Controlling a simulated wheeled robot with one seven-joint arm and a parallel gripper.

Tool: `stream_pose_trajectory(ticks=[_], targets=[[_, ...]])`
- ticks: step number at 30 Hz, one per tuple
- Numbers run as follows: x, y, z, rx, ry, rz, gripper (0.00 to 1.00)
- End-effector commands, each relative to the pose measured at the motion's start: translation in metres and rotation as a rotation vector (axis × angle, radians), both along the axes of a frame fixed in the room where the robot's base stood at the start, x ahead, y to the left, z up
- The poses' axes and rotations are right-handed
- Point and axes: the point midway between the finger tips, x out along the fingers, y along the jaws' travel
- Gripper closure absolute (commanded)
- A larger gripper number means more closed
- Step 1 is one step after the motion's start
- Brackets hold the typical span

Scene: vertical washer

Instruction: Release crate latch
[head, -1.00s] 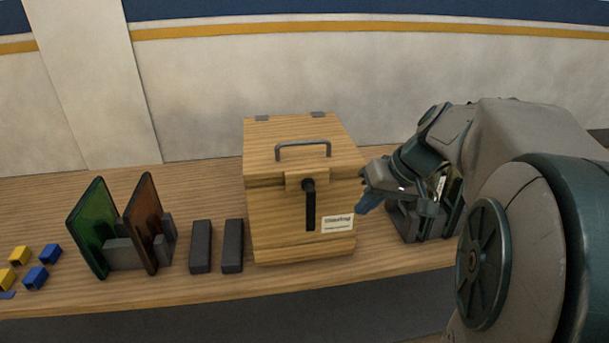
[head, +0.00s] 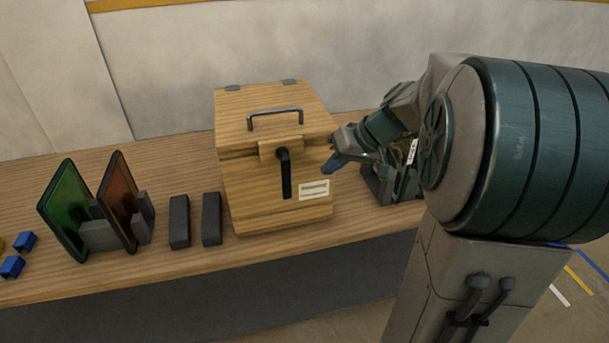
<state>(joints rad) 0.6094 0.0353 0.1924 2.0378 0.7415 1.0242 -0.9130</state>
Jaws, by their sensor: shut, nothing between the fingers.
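A wooden crate (head: 243,200) stands on the table with its lid closed. Its latch is a black lever (head: 286,175) on the front face, hanging straight down from a pivot on a wooden block. A metal handle (head: 274,117) is on the lid, and a white label (head: 314,189) is at the lower right of the front. My gripper (head: 329,168) is shut and empty. It is at the right of the crate's front, to the right of the lever and apart from it. I cannot tell whether it touches the crate's side.
Two dark blocks (head: 180,221) stand left of the crate. Further left are a green panel (head: 67,205) and an orange panel (head: 117,197) in grey holders. Small blue blocks (head: 25,242) lie at the far left. A dark rack (head: 385,183) stands right of the crate, partly hidden by my arm.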

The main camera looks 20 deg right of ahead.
Motion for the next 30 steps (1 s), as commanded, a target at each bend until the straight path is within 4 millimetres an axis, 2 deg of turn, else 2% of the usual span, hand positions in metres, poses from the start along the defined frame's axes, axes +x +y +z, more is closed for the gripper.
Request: stream_pose_trajectory(ticks=[6,9,15,30], targets=[[0.017,0.022,-0.037,0.002,0.005,0.003,1.0],[0.016,0.04,-0.032,-0.001,0.0,0.004,1.0],[0.016,0.057,-0.033,-0.001,0.0,0.001,1.0],[0.016,0.062,-0.035,0.003,0.0,0.003,1.0]])
